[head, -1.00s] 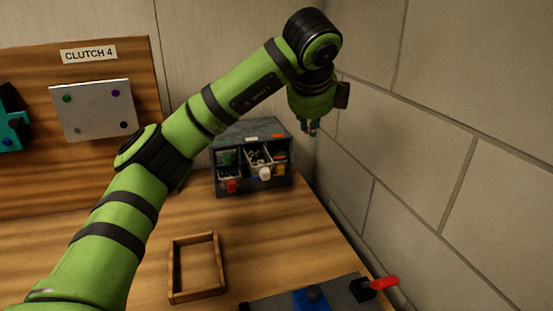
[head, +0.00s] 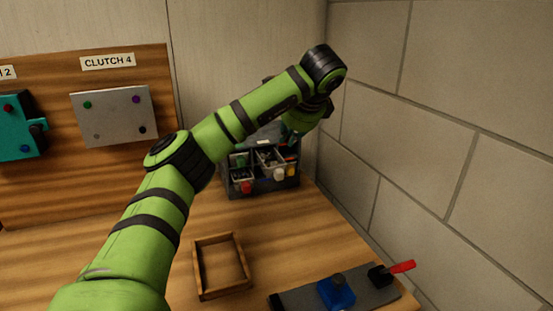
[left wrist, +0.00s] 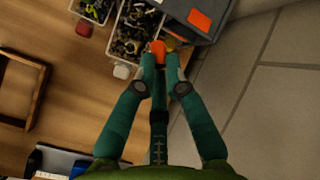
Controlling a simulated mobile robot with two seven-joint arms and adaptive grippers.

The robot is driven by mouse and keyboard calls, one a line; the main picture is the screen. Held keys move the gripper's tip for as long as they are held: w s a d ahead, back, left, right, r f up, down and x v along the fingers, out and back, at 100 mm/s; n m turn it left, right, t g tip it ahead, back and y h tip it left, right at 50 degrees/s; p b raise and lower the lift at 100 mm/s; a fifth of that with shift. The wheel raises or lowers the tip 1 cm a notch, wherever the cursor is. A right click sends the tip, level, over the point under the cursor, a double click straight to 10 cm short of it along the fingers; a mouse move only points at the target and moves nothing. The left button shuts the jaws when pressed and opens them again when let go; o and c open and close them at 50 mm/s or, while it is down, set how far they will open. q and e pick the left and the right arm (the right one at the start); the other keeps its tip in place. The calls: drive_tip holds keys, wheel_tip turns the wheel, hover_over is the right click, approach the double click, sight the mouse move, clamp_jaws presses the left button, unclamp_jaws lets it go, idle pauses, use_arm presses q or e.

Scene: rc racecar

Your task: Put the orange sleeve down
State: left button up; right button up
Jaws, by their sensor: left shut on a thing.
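The orange sleeve (left wrist: 158,46) shows in the left wrist view as a small orange piece at the fingertips of my left gripper (left wrist: 160,62). The two teal fingers are shut on it, one on each side. They are beside the grey parts organizer (left wrist: 190,13), near its open bins. In the head view my left gripper (head: 290,138) is at the organizer's upper right. There the fingertips and the sleeve cannot be made out clearly. My right gripper is in neither view.
The organizer's bins (head: 240,176) hold small dark parts and have coloured knobs in front. A wooden frame (head: 201,268) lies on the table, with bare wood around it. A dark plate with a blue block (head: 336,292) and a red handle (head: 403,266) is front right. A block wall (head: 400,150) bounds the right side.

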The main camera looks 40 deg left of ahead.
sight(277, 157)
use_arm(q)
drive_tip(key=shift+s+a+f+b, duration=0.15)
drive_tip(key=shift+s+a+f, duration=0.1)
drive_tip(key=shift+a+f, duration=0.3)
drive_tip(key=shift+s+a+f+b, duration=0.15)
drive_tip(key=shift+s+a+f, duration=0.1)
drive_tip(key=shift+a+f, duration=0.25)
drive_tip(key=shift+s+a+f, duration=0.1)
drive_tip(key=shift+a, duration=0.3)
wheel_tip(277, 157, down, 4)
drive_tip(key=shift+r+p, duration=0.15)
drive_tip(key=shift+p, duration=0.15)
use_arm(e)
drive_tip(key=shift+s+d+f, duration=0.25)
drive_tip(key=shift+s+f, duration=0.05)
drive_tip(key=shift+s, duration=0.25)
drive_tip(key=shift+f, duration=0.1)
use_arm(q)
drive_tip(key=shift+o, duration=1.9)
